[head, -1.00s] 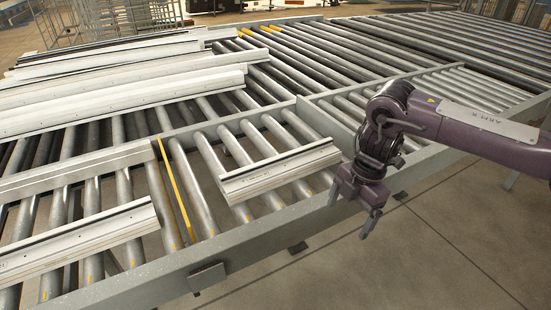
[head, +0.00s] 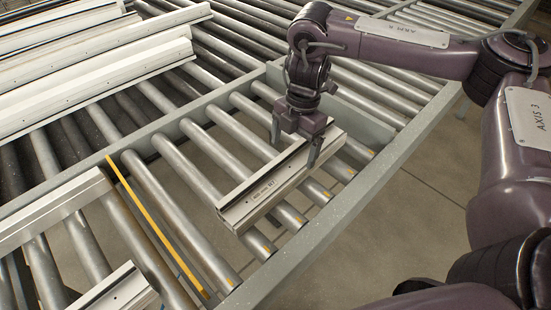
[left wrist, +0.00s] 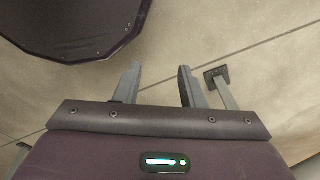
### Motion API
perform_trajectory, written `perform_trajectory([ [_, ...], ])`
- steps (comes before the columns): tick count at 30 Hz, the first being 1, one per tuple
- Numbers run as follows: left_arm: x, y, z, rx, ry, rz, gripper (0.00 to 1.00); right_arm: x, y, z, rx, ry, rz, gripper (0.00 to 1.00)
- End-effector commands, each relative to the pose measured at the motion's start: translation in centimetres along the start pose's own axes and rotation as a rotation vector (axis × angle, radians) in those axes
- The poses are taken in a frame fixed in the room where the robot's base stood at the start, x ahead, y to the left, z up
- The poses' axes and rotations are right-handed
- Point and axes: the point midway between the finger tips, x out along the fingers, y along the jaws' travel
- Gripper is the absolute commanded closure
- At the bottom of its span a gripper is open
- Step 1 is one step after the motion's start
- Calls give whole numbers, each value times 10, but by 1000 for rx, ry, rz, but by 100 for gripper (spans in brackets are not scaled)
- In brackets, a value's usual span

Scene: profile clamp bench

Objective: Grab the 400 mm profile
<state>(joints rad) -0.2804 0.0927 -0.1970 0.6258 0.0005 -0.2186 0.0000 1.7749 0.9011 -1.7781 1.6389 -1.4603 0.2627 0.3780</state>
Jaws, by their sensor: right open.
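A short silver profile (head: 262,199) with a small printed label on its front face lies across the rollers of the near conveyor section. The label seems to read 400 mm, but it is small. My right gripper (head: 294,148) is open above the profile's far right part, one finger on each side of it. I cannot tell whether the fingers touch it. My left gripper shows only in the left wrist view (left wrist: 157,88), its fingers apart with nothing between them, over bare floor.
Longer profiles (head: 95,80) lie at the upper left, with another (head: 50,212) at the left and one end piece (head: 115,292) at the bottom left. A yellow strip (head: 155,225) runs beside the rollers. The conveyor's grey side rail (head: 345,215) borders open floor.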

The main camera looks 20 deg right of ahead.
Motion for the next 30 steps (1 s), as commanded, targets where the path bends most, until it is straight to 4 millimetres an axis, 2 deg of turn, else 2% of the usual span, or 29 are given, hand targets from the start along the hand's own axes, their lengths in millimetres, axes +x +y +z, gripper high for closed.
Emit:
perform_trajectory([
  [3, 2, 12, 23, -2, -31, 14, 64, 15, -1, 0, 0, 2, -3, 11],
  [8, 2, 26, 37, -2, -53, 32, 64, 23, 0, 0, 0, 1, -2, 11],
  [12, 2, 25, 33, -1, -46, 30, 64, 37, 1, -1, 0, 2, -4, 11],
  [16, -10, 18, 15, 0, -23, 23, 64, 54, 2, -1, 0, 0, -5, 11],
  [20, -13, 13, 2, -2, -2, 16, 64, 68, 3, -1, 0, -1, -2, 11],
  [27, -12, 13, 10, -4, -15, 16, 64, 71, 4, -1, -1, -1, 1, 11],
  [28, -12, 13, 12, -4, -17, 17, 64, 71, 4, -1, -1, -1, 1, 12],
  [30, -12, 14, 16, -4, -23, 17, 64, 71, 4, -1, -1, 0, 0, 21],
])
